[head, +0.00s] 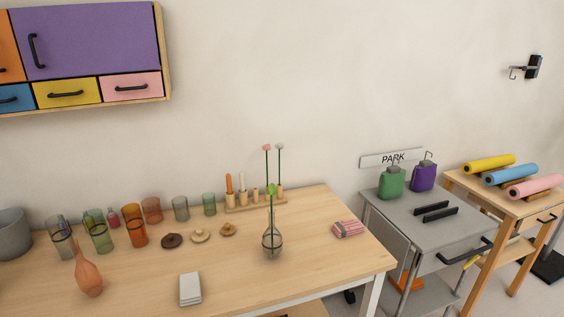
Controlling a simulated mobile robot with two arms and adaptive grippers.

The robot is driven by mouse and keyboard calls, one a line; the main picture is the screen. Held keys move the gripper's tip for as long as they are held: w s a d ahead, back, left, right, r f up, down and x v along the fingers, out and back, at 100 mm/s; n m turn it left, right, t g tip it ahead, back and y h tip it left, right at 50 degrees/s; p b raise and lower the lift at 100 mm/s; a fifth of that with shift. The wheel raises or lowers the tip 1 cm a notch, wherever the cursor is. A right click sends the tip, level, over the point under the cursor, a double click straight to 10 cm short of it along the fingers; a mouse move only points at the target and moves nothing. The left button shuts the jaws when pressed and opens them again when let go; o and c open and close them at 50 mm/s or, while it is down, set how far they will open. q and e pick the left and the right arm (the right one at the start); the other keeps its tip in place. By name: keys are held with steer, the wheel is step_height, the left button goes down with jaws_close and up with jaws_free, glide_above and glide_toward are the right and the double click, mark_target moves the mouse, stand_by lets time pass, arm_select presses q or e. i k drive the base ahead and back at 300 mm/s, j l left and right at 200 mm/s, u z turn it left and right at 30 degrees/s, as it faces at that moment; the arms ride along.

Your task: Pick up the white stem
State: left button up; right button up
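The white stem (280,165) has a small pale head on a thin dark stalk. It stands upright at the right part of a low wooden holder (238,209) at the back of the wooden table. A similar stem with a pink head (267,165) stands just left of it. A stem with a green head (270,190) stands in a clear glass vase (272,242) in front of the holder. Neither of my grippers is in view.
Orange and white candles stand in the holder's left part. Coloured glasses (134,227), an orange vase (88,277) and small lids (200,236) stand to the left. A striped cloth (348,229) lies right. The table's front right is clear. A grey cart (425,220) stands beyond.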

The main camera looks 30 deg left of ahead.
mark_target(280, 146)
steer(key=u, duration=2.3)
steer(key=z, duration=1.3)
steer(key=i+j+z, duration=0.15)
steer(key=i+z, duration=0.25)
steer(key=i, duration=0.5)
